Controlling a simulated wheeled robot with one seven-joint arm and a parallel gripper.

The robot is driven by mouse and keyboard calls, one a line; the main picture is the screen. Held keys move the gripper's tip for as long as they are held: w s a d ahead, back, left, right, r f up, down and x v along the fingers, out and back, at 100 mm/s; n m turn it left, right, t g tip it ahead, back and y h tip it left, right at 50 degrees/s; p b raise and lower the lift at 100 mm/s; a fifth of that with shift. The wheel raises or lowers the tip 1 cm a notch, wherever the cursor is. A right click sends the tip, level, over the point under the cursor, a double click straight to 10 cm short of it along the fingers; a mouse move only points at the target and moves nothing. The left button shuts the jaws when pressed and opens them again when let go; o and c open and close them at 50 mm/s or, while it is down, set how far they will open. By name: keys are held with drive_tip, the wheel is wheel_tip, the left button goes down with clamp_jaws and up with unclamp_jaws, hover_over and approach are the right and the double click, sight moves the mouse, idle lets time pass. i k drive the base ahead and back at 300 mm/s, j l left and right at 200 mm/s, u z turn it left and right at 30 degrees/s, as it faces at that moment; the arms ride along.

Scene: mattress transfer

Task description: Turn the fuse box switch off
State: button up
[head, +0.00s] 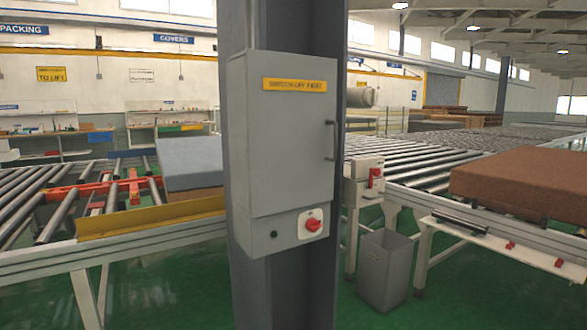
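The grey fuse box (279,150) hangs on a dark steel column in the middle of the head view. Its door is shut and has a handle (331,140) on the right side. A yellow label (298,85) is near its top. The red rotary switch (313,225) sits on a white plate at the lower right of the box front. A small dark round button or lock (274,234) is left of it. The switch's exact setting is too small to tell. My gripper is not in view.
Roller conveyors (402,158) run on both sides behind the column (290,290). A blue-grey mattress (190,160) lies left and a brown one (525,184) right. A grey bin (385,270) stands on the green floor, right of the column. Floor directly before the column is open.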

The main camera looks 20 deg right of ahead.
sight(312, 225)
drive_tip(key=i+z, duration=0.3)
drive_tip(key=i, duration=0.2)
drive_tip(key=i+z, duration=0.35)
drive_tip(key=i, duration=0.1)
